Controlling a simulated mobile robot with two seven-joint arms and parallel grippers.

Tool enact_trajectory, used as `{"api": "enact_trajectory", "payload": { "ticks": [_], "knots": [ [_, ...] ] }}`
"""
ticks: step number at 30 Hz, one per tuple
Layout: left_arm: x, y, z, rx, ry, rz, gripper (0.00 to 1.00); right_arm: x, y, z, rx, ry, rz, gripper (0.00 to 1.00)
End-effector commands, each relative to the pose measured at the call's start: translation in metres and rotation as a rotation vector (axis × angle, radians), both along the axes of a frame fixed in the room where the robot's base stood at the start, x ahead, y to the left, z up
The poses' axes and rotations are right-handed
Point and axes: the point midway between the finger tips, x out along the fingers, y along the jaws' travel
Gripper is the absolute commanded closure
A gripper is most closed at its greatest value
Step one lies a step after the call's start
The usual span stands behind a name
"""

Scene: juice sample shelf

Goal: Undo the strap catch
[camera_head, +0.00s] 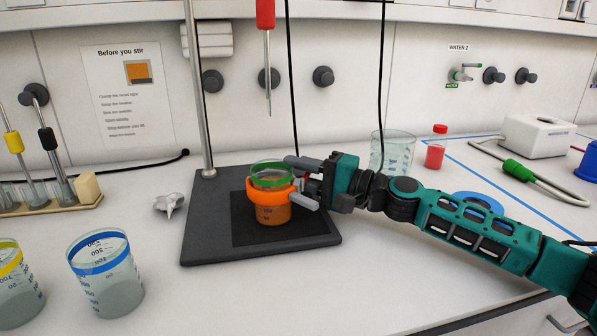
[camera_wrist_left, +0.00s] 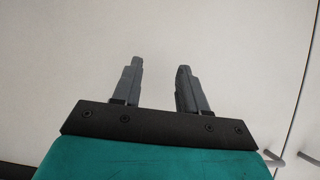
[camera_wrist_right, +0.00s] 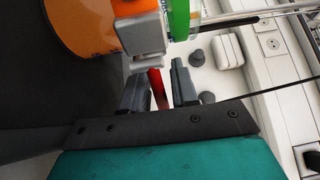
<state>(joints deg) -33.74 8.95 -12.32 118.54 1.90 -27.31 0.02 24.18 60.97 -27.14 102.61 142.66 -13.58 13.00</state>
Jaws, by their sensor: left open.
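A beaker with a green rim band (camera_head: 270,172) holds brownish-orange liquid and stands on a dark pad on the stand base. A grey strap catch (camera_wrist_right: 140,32) sits on the strap's side. My right gripper (camera_head: 302,182) is open, its fingers at the strap's right side by the catch; in the right wrist view (camera_wrist_right: 158,76) a gap shows between them. My left gripper (camera_wrist_left: 160,67) is open and empty before a plain pale surface.
A red-handled rod (camera_head: 266,55) hangs above the beaker, and the stand's pole (camera_head: 198,100) rises behind left. A blue-banded beaker (camera_head: 105,275) stands front left. An empty beaker (camera_head: 393,153) and a red bottle (camera_head: 436,148) stand behind my right arm.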

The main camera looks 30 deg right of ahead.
Motion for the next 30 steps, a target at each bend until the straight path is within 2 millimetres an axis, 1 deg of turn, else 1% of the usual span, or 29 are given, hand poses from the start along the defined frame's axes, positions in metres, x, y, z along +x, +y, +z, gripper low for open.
{"api": "enact_trajectory", "payload": {
  "ticks": [1, 6, 9, 16, 20, 26, 29, 30],
  "knots": [
    [0.0, 0.0, 0.0, 0.0, 0.0, 0.0, 0.57, 0.0, 0.0, 0.0, 0.0, 0.0, 0.0, 0.77],
    [0.0, 0.0, 0.0, -0.002, 0.0, 0.001, 0.57, 0.0, 0.0, 0.0, 0.0, 0.0, 0.0, 0.93],
    [-0.001, -0.001, 0.0, -0.003, 0.002, 0.002, 0.57, 0.0, 0.0, 0.0, 0.0, 0.0, 0.0, 1.0],
    [-0.002, -0.002, 0.0, -0.009, 0.006, 0.007, 0.57, 0.0, 0.0, 0.0, -0.001, 0.001, -0.001, 1.0],
    [-0.002, -0.002, 0.006, -0.01, 0.006, 0.007, 0.57, -0.001, 0.0, 0.001, 0.001, 0.002, -0.018, 1.0],
    [-0.002, -0.002, 0.027, -0.009, 0.007, 0.007, 0.57, -0.003, -0.002, 0.004, 0.001, 0.006, -0.092, 1.0],
    [-0.001, -0.001, 0.044, -0.007, -0.002, 0.008, 0.57, -0.004, -0.004, 0.006, 0.002, 0.005, -0.148, 1.0],
    [-0.004, 0.004, 0.042, 0.004, 0.0, 0.013, 0.57, -0.005, -0.005, 0.007, 0.001, 0.006, -0.173, 1.0]
  ]
}}
